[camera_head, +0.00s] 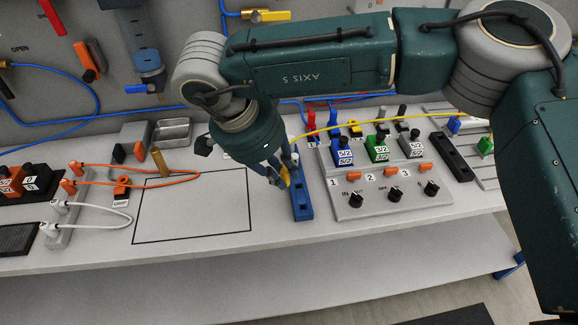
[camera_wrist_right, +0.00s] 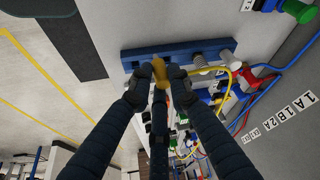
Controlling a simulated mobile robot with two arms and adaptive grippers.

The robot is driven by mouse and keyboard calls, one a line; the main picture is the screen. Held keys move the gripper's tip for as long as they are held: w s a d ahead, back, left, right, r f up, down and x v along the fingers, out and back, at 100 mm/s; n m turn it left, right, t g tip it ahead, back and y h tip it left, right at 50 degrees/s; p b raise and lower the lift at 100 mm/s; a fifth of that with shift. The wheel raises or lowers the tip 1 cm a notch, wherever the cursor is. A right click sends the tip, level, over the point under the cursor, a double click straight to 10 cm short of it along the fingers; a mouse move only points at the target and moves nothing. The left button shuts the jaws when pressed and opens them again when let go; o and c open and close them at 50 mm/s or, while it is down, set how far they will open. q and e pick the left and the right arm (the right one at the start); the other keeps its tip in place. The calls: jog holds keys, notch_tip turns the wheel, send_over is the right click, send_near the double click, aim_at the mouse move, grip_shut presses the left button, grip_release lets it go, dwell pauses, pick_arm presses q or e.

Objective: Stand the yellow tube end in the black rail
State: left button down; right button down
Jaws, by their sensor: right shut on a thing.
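My right gripper (camera_head: 283,183) reaches down over the table beside the blue rail (camera_head: 302,203). It is shut on a yellow piece (camera_head: 285,172), which looks like the yellow tube end. The right wrist view shows that yellow piece (camera_wrist_right: 160,72) between the fingertips, in front of the blue rail (camera_wrist_right: 142,56); contact with the rail cannot be told. The yellow tube (camera_head: 375,122) arcs right from near the gripper, over the valve panel. The black rail (camera_head: 452,158) lies on the table right of that panel, with holes along its top. My left gripper is not in view.
The valve panel (camera_head: 385,200) with blue, green and grey valves stands between the blue and black rails. An outlined empty area (camera_head: 192,205) lies left of my gripper. Orange tubes (camera_head: 140,180) and white tubes (camera_head: 105,207) loop further left. The table's front edge is clear.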

jog(key=shift+s+a+r, duration=0.1)
jog(key=shift+s+r, duration=0.05)
jog(key=shift+r, duration=0.05)
jog(key=shift+w+d+r+p, duration=0.2)
jog(key=shift+w+r+p, duration=0.1)
jog(key=shift+r+p, duration=0.3)
jog(key=shift+w+d+r, duration=0.1)
jog(key=shift+w+r, duration=0.05)
jog(key=shift+r, duration=0.45)
